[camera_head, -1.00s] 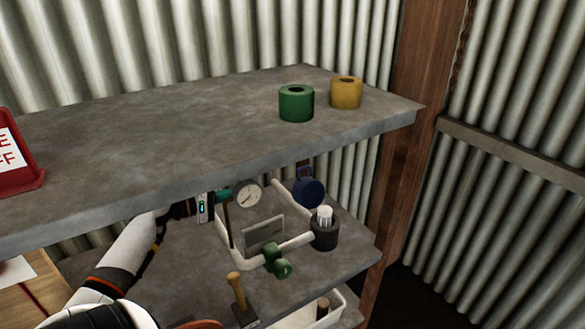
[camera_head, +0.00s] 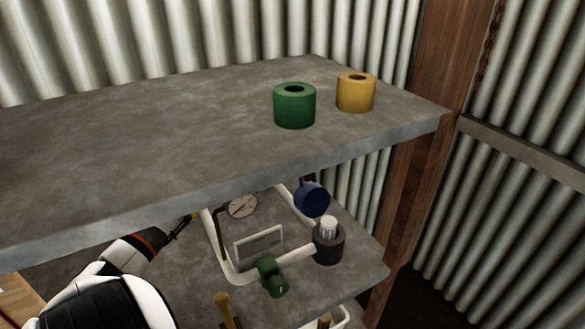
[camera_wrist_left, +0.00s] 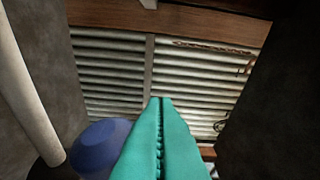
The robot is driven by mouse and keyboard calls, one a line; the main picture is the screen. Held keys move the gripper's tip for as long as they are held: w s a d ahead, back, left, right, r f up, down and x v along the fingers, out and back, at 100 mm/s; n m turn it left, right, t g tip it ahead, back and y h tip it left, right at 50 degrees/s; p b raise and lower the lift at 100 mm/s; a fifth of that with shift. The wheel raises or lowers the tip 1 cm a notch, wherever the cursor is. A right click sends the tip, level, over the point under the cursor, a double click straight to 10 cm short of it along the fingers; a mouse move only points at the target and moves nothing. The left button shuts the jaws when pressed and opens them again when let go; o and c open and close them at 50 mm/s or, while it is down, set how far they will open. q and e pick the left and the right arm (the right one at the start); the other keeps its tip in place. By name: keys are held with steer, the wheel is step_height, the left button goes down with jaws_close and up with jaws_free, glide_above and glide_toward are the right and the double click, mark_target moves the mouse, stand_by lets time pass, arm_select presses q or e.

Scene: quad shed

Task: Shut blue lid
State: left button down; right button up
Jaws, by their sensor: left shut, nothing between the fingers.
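The blue lid (camera_head: 312,198) is a round dark blue piece under the top shelf, standing tilted beside the white pipe frame. Its face is turned partly toward me, and its hinge is hard to make out. In the left wrist view the blue round piece (camera_wrist_left: 98,148) is at the lower left, beside my left gripper (camera_wrist_left: 160,102). The gripper's teal fingers are together and empty, with no clear contact with the blue piece. In the head view my left arm reaches under the shelf from the left, and the fingertips are hidden by the shelf edge. My right gripper is not in view.
The top shelf (camera_head: 150,150) overhangs the work area and carries a green roll (camera_head: 295,107) and a yellow roll (camera_head: 356,92). Below are a gauge (camera_head: 242,206), white pipes (camera_head: 218,250), a green knob (camera_head: 271,278) and a dark cup (camera_head: 329,246). A wooden post (camera_head: 400,200) stands to the right.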

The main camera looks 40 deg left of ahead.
arm_select(q)
steer(key=d, duration=0.1)
steer(key=d+p, duration=0.1)
steer(key=d, duration=0.1)
steer(key=d+p, duration=0.1)
steer(key=d, duration=0.1)
steer(key=shift+w+r, duration=0.25)
steer(key=shift+w, duration=0.15)
steer(key=shift+r, duration=0.15)
